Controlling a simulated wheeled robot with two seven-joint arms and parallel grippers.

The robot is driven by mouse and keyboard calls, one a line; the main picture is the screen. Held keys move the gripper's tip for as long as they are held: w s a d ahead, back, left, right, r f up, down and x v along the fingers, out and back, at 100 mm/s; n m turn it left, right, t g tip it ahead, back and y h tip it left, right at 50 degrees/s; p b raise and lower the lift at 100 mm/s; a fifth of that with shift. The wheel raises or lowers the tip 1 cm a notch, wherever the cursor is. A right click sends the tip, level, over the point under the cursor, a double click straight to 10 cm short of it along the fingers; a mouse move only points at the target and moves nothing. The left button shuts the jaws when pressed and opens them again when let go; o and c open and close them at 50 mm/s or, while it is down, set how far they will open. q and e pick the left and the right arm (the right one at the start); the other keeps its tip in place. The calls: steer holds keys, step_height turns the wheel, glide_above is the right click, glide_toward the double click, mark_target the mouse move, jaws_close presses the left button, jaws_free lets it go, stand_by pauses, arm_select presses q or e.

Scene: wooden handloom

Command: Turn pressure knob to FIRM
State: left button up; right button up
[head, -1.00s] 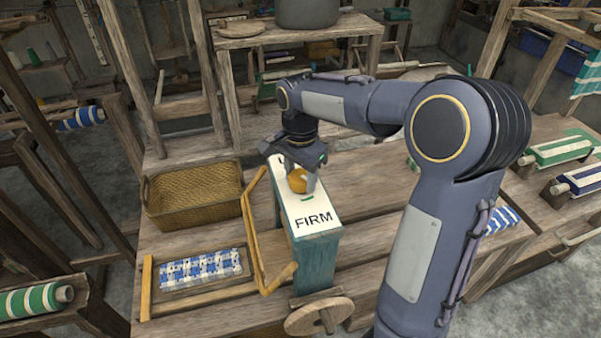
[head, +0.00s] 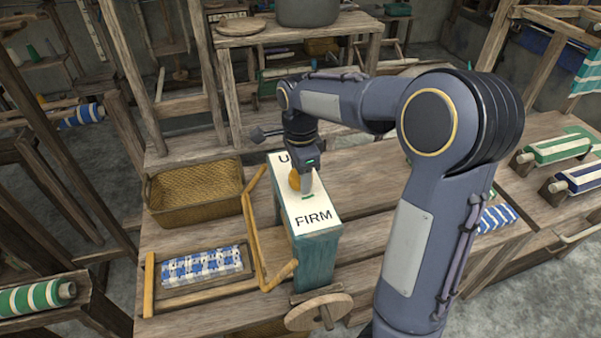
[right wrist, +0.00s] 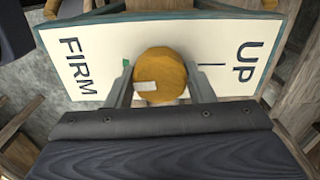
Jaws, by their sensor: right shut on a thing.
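The pressure knob (head: 294,180) is a round orange-yellow knob on the white top of a teal box (head: 318,258). The top reads FIRM at the near end and UP at the far end, partly covered by my wrist. My right gripper (right wrist: 160,86) is shut on the knob, one finger on each side. In the right wrist view the knob (right wrist: 160,68) shows a pale patch on its FIRM side. A small green mark lies on the panel on the FIRM side, and a thin dark line lies near UP. My left gripper is not in view.
A wicker basket (head: 193,200) and a framed blue-and-white cloth (head: 203,264) lie left of the box. A bent wooden bar (head: 259,245) stands close beside it. A wooden wheel (head: 318,313) is in front. Bench boards right of the box are partly clear.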

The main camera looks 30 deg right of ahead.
steer(key=shift+d+r, duration=0.1)
steer(key=o, duration=1)
steer(key=shift+c, duration=0.2)
step_height(320, 180, up, 8)
steer(key=shift+f+b, duration=0.15)
steer(key=shift+b, duration=0.15)
steer(key=shift+s, duration=0.1)
